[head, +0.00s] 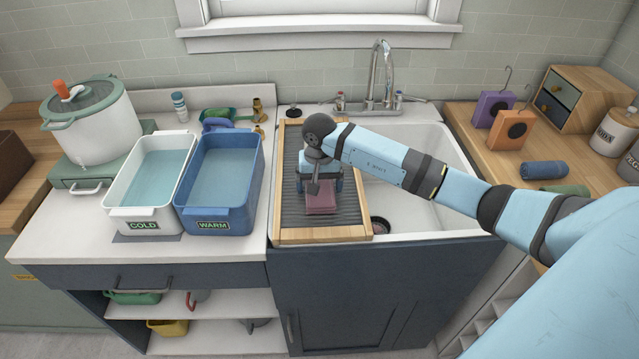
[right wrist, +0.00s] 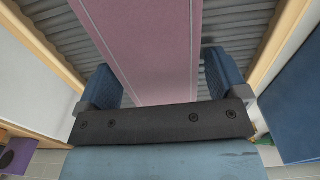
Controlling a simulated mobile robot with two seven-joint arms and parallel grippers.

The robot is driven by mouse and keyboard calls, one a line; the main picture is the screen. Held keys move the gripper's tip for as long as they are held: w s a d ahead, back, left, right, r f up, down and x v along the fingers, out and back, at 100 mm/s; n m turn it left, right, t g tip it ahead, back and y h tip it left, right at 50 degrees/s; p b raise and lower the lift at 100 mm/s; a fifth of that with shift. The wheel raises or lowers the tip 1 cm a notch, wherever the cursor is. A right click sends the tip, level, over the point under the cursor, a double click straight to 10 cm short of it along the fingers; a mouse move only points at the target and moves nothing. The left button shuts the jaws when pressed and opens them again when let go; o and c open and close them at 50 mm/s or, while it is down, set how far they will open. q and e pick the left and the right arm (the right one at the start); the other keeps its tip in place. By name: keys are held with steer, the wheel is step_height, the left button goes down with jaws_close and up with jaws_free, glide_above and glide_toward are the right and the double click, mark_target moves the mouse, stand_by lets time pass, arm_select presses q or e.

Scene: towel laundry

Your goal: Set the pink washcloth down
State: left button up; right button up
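The pink washcloth (head: 321,203) lies folded on the grey ribbed draining board (head: 352,217), which has a wooden frame. My right gripper (head: 320,184) is low over the washcloth, pointing down. In the right wrist view the washcloth (right wrist: 155,50) runs between the two wide-apart blue fingers of the right gripper (right wrist: 162,82), with narrow gaps beside it. The right gripper looks open. My gripper and wrist hide the back part of the washcloth in the head view. My left gripper is not in view.
A white COLD basin (head: 118,215) and a blue WARM basin (head: 252,205) stand left of the board. The sink (head: 425,205) with its faucet (head: 386,75) is on the right. A rolled blue towel (head: 544,170) lies on the right wooden counter (head: 490,145).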

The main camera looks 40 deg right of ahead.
steer(key=shift+o, duration=0.3)
steer(key=shift+r, duration=0.1)
steer(key=shift+r, duration=0.25)
steer(key=shift+w+r, duration=0.1)
steer(key=shift+r, duration=0.2)
step_height(320, 180, up, 11)
steer(key=b, duration=0.1)
